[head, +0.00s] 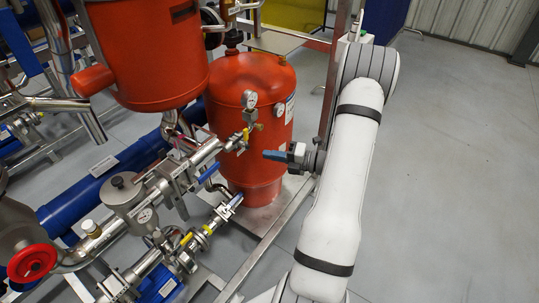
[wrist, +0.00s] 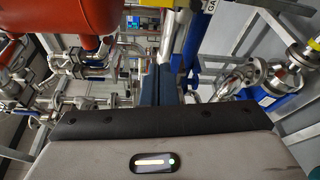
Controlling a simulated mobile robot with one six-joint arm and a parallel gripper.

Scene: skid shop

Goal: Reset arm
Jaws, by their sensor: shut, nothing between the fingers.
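My gripper (head: 268,154) has blue fingers and points left in the head view, in front of the lower orange tank (head: 262,150) as the camera sees it. It is shut and empty. I cannot tell its exact distance from the tank. In the wrist view the dark blue fingers (wrist: 166,84) lie side by side at the centre, beyond the black edge of my wrist housing. My white arm is bent at the upper right and comes down the right part of the head view.
A second orange tank (head: 150,50) hangs at upper left. Steel pipes, gauges and valves fill the left, with a red handwheel (head: 32,263) and a blue cylinder (head: 110,178). A steel frame rail (head: 262,246) borders the skid. Grey floor (head: 460,170) on the right is clear.

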